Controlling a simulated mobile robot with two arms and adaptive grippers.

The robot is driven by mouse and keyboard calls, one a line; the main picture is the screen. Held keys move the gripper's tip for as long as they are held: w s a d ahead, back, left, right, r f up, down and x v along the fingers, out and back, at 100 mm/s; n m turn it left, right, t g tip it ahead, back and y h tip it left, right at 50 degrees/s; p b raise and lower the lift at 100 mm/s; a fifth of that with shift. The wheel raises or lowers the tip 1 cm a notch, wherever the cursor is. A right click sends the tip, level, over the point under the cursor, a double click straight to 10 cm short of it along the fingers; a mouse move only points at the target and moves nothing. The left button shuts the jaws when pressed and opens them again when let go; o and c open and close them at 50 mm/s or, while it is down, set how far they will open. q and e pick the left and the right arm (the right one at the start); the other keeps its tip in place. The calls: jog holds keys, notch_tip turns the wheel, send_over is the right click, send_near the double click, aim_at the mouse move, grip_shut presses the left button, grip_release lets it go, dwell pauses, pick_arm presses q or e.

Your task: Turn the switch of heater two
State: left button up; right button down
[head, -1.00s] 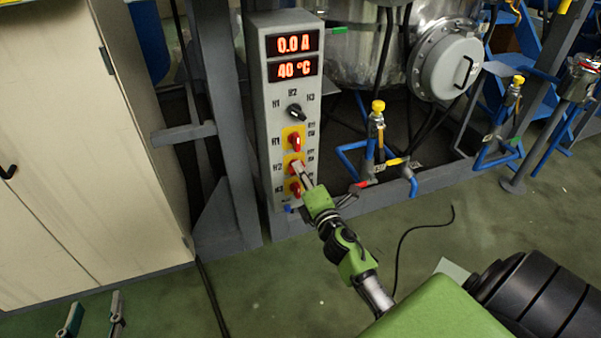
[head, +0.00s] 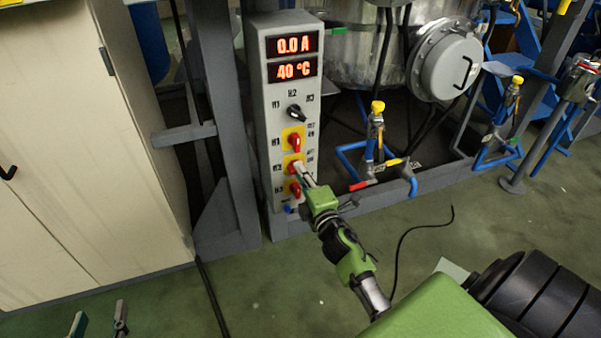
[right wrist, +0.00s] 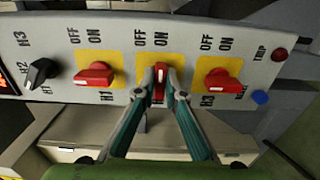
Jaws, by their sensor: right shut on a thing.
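The heater two switch is a red knob (right wrist: 160,84) on a yellow plate, the middle of three in the right wrist view. It also shows in the head view (head: 291,167), partly covered by my fingers. My right gripper (right wrist: 160,78) is shut on this knob, one finger on each side; it also shows in the head view (head: 301,170). In the right wrist view the knob stands upright, crosswise to the H1 knob (right wrist: 95,76) and H3 knob (right wrist: 222,81). My left gripper (head: 98,325) is open and empty at the bottom left of the head view.
The control box (head: 275,100) reads 0.0 A and 40 °C. A black selector (head: 295,112) sits above the red knobs. A grey frame post (head: 219,130) and beige cabinet (head: 85,150) stand left. A yellow-capped valve (head: 376,130) and blue pipes are on the right.

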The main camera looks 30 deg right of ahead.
jog(key=shift+f, duration=0.1)
jog(key=c, duration=2.1)
grip_release()
jog(key=v, duration=1.2)
